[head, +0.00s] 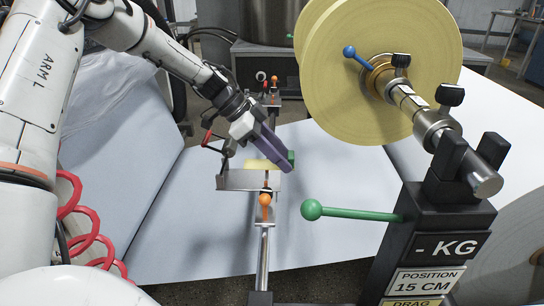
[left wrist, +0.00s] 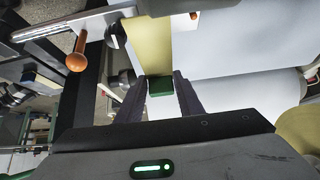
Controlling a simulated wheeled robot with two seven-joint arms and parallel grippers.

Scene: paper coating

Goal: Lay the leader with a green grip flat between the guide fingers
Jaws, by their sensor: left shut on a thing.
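My left gripper (head: 287,172) is shut on the green grip (head: 291,158) of the leader. In the left wrist view the green grip (left wrist: 160,86) sits between the two fingertips (left wrist: 160,94). The leader is a pale yellow strip (left wrist: 153,48) that runs away from the grip; a short piece of it (head: 262,165) shows above a metal plate (head: 240,180) in the head view. I cannot clearly make out the guide fingers; orange-knobbed fittings (head: 265,201) stand on the rail beside the plate. My right gripper is not in view.
A large yellow roll (head: 350,75) hangs on a shaft at the upper right. A green-knobbed lever (head: 312,209) sticks out from the black stand (head: 440,225). A metal rail (head: 263,262) runs front to back. White paper (head: 340,170) spreads beneath.

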